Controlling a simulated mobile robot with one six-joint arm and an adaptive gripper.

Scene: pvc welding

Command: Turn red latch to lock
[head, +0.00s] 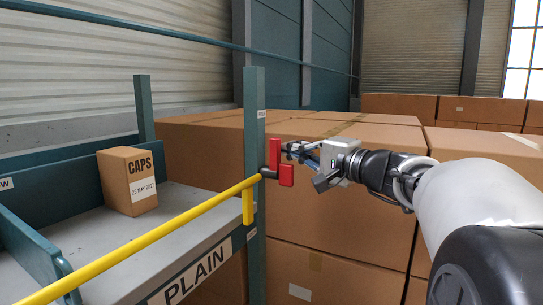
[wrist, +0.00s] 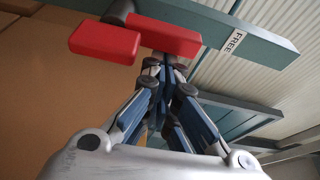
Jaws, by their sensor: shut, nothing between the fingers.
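The red latch (head: 275,160) sits on the teal post (head: 254,110), at the end of the yellow bar (head: 150,235). It shows two red blocks offset from each other, with a dark pivot at its lower left. In the wrist view the red latch (wrist: 165,37) lies just beyond the fingertips, with a "FREE" label (wrist: 236,40) on the post beside it. My gripper (head: 290,152) is shut and empty, its tips close to the latch's right side. In the wrist view my gripper (wrist: 165,65) covers part of the latch's edge; I cannot tell whether they touch.
A cardboard box marked "CAPS" (head: 128,180) stands on the grey shelf (head: 185,205) behind the yellow bar. Large cardboard boxes (head: 330,225) fill the space behind and below my arm. A "PLAIN" sign (head: 195,275) is on the shelf front.

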